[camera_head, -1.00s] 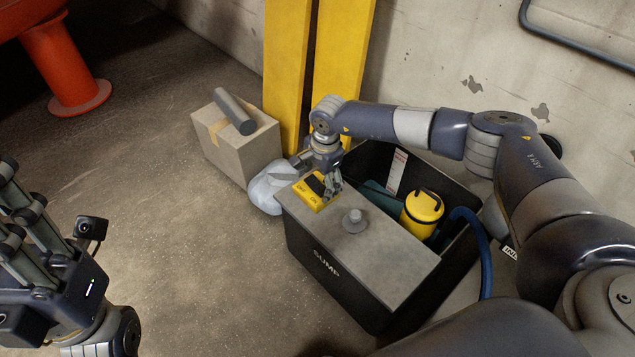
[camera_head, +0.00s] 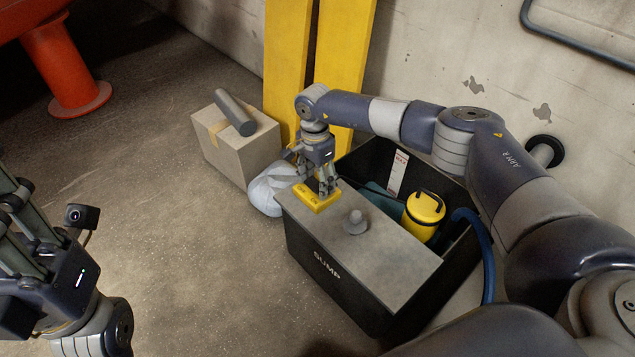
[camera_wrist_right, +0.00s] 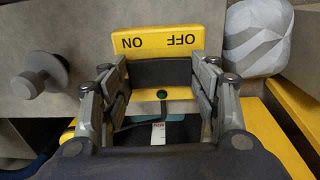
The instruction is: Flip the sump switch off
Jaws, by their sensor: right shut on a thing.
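The sump switch (camera_head: 318,203) is a yellow box with a black middle on the grey lid of the black SUMP tank (camera_head: 330,285). In the wrist view, its yellow plate (camera_wrist_right: 157,42) reads ON and OFF, upside down. My right gripper (camera_head: 322,188) points down over the switch. In the wrist view the fingers of this gripper (camera_wrist_right: 160,72) stand on either side of the black part and are shut on it. The rocker's tilt is hidden. My left gripper (camera_head: 25,215) is at the left edge, away from the tank, with its fingertips cut off.
A grey knob (camera_head: 355,222) stands on the lid beside the switch. A yellow canister (camera_head: 422,212) and a blue hose (camera_head: 485,245) are in the tank's open side.

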